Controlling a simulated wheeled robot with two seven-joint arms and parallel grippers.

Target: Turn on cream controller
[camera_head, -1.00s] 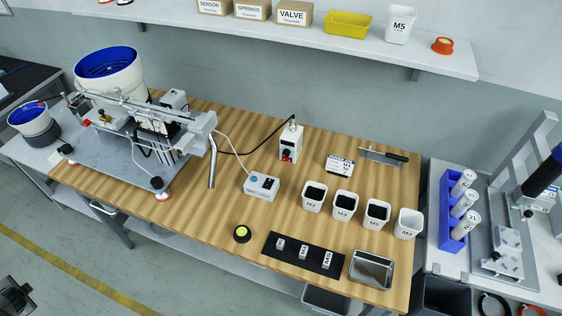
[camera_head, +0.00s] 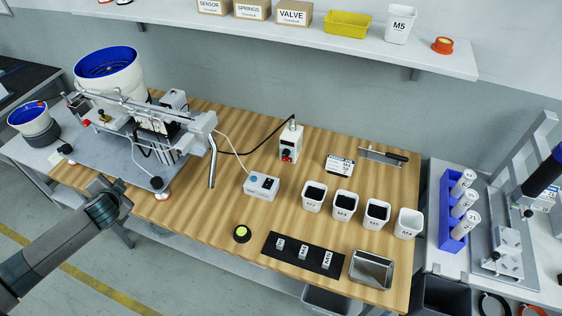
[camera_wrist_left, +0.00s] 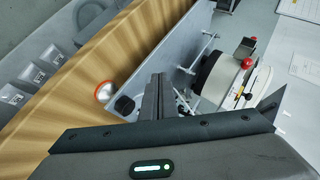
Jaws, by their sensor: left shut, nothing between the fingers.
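A pale, low controller box (camera_head: 262,187) with a dark switch and a blue mark on top sits mid-bench, joined by a cable to the feeder machine. A taller white controller (camera_head: 291,144) with a red knob or switch stands behind it. I cannot tell from colour alone which is the cream one. My left gripper (camera_head: 112,190) is over the bench's front left edge, well left of both boxes. In the left wrist view its fingers (camera_wrist_left: 160,97) are shut and empty, and neither box is clearly seen. My right gripper is out of view.
The feeder machine (camera_head: 108,160) with blue-lined bowls fills the bench's left part, and its metal tube (camera_head: 212,165) hangs left of the pale box. The front-left wood is clear.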

